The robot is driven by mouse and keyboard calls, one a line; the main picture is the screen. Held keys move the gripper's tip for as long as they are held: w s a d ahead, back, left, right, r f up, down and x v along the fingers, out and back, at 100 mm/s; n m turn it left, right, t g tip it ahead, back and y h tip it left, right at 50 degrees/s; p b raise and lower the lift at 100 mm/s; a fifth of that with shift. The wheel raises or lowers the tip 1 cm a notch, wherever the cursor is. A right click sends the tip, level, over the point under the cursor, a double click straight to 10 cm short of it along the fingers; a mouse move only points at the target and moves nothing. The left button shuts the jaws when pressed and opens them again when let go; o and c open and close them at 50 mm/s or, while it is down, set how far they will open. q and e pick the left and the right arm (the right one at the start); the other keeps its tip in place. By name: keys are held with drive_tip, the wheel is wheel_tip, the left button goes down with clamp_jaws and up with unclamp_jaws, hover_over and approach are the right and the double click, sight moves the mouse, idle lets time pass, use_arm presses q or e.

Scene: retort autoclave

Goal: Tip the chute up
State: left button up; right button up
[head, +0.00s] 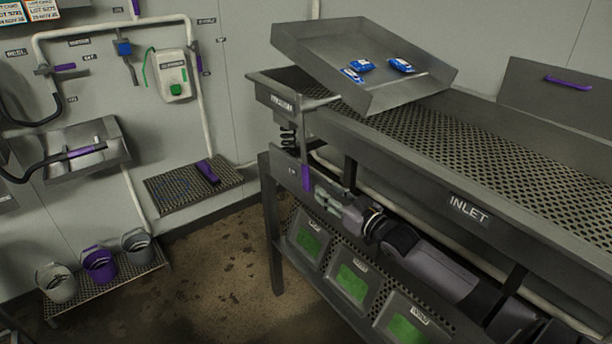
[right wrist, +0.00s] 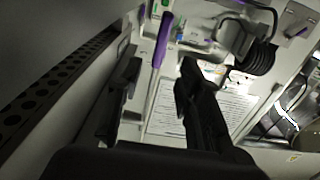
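My right gripper (head: 328,204) is just below and right of the grip. In the right wrist view, its black fingers (right wrist: 158,90) are apart, and a purple-ended rod (right wrist: 163,40) shows between them, apparently beyond the tips. Contact cannot be told. My left gripper is not in view.
The perforated inlet table (head: 500,165) runs to the right. Green-fronted bins (head: 352,284) sit below my right arm. A wall shelf (head: 190,190), a sink (head: 75,155) and several buckets (head: 98,264) are at left. The floor between is clear.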

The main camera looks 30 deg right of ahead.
sight(308, 177)
drive_tip(key=shift+w+a+p, duration=0.15)
drive_tip(key=shift+w+p, duration=0.1)
drive_tip(key=shift+w, duration=1.45)
drive_tip(key=shift+w+a+p, duration=0.15)
drive_tip(key=shift+w+p, duration=0.1)
drive_tip(key=shift+w, duration=1.45)
drive_tip(key=shift+w+a+p, duration=0.15)
drive_tip(key=shift+w+p, duration=0.1)
drive_tip(key=shift+w, duration=1.45)
drive_tip(key=shift+c, duration=0.5)
clamp_jaws()
